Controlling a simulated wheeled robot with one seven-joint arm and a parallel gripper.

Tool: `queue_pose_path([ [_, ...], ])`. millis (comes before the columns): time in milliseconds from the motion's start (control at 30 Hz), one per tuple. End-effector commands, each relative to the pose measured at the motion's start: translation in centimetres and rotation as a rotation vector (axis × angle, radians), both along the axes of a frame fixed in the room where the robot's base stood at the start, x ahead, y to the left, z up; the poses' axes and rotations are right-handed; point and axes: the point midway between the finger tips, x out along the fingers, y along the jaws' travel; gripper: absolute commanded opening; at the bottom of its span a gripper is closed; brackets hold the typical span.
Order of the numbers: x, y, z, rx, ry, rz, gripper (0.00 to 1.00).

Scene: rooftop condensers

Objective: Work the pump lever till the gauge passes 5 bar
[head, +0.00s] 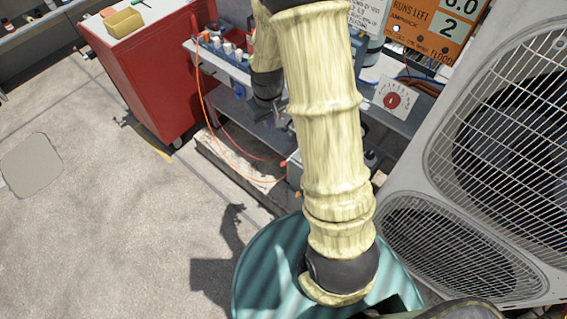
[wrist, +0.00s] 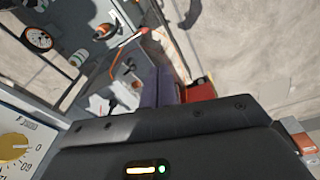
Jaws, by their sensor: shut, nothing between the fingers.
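My gripper (wrist: 153,70) shows in the wrist view as two dark fingers side by side, shut and empty, beyond its black housing. In the head view the dark wrist end (head: 266,86) hangs over the workbench, partly behind my arm. A thin bar with a red end (wrist: 133,38), which looks like the pump lever, is just beyond the fingertips in the wrist view; I see no grip on it. A round dark-rimmed gauge (wrist: 38,38) is at the upper left of the wrist view; its reading is too small to tell. I cannot pick out lever or gauge in the head view.
A bench (head: 385,122) holds bottles and a panel with a red knob (head: 392,99). A red cabinet (head: 150,75) stands left, with a yellow tray (head: 123,23) on top. A large condenser unit (head: 415,165) closes off the right. An orange hose (head: 203,95) hangs down. Floor at left is clear.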

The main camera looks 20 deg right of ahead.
Motion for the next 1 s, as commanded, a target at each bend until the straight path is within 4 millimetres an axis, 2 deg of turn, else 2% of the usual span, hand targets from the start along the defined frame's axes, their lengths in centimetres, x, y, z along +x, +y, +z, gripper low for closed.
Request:
queue_pose_path([
  [200, 3.1, -1.3, -4.3, -0.011, 0.046, 0.055, 0.0],
  [500, 5.9, -3.1, -11.2, -0.02, 0.106, 0.134, 0.0],
  [733, 7.0, -4.4, -17.0, -0.025, 0.15, 0.199, 0.0],
  [900, 7.1, -5.3, -21.5, -0.025, 0.182, 0.245, 0.0],
  [1000, 7.0, -5.7, -23.4, -0.024, 0.196, 0.266, 0.0],
])
